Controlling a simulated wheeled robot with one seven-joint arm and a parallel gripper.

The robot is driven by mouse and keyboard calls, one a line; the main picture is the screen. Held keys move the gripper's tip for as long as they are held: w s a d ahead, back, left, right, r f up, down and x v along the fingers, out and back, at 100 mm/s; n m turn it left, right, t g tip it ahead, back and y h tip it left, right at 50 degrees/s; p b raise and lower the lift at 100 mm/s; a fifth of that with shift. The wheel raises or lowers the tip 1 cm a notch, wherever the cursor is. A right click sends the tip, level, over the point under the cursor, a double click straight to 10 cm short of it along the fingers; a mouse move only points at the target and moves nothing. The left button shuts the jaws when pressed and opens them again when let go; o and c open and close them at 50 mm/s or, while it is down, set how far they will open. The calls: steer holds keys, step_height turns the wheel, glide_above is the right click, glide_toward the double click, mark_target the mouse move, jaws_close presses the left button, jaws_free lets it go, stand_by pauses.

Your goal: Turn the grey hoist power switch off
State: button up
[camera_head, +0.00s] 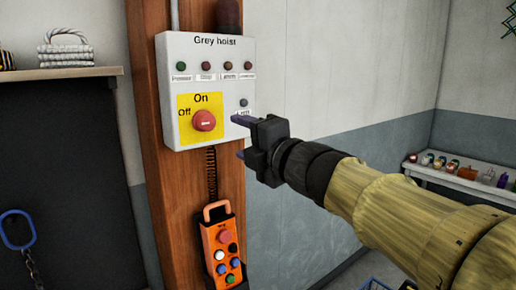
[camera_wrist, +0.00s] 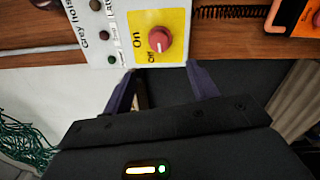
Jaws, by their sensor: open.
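The grey hoist panel (camera_head: 243,75) is a pale box on a wooden post. Its red power knob (camera_head: 204,121) sits on a yellow square marked "On" above and "Off" to the left. The knob's white line lies roughly level; I cannot tell which end is the pointer. In the wrist view the knob (camera_wrist: 161,40) lies just beyond the fingertips, centred between them. My gripper (camera_head: 238,137) is open and empty, right of the knob in the head view, its fingers pointing left. In the wrist view both fingers (camera_wrist: 160,68) reach toward the panel's edge, apart from the knob.
Small lamps, including a dark green one (camera_head: 181,66), line the panel's top. An orange pendant control (camera_head: 220,245) hangs below on a coiled cable. A shelf (camera_head: 60,73) with rope is at left, and a bench (camera_head: 465,184) with small items at right.

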steer(key=p+v, duration=0.2)
steer(key=v, duration=0.2)
steer(key=shift+s+d, duration=0.2)
steer(key=shift+s, duration=0.05)
steer(key=w+d+f+m+g+h, duration=0.1)
steer(key=d+f+m+h, duration=0.2)
steer(key=f+m, duration=0.3)
steer(key=w+d+f+m+g+h+p, duration=0.1)
steer(key=w+d+f+m+h, duration=0.15)
steer(key=d+f+m, duration=0.4)
steer(key=d+f+m+g+h, duration=0.1)
steer(key=f+m+h, duration=0.3)
steer(key=f, duration=0.4)
steer(key=s+f+m+g, duration=0.4)
steer(key=s+f, duration=0.3)
steer(key=f, duration=0.2)
steer(key=s+d+f+m+g+h, duration=0.1)
steer(key=s+f+m+g, duration=0.4)
steer(key=f, duration=0.5)
steer(key=s+m, duration=0.1)
steer(key=s, duration=0.1)
steer(key=shift+s+d+f+g+p, duration=0.15)
steer(key=shift+s+d+g+p, duration=0.15)
steer(key=shift+s, duration=0.05)
steer(key=shift+m, duration=0.25)
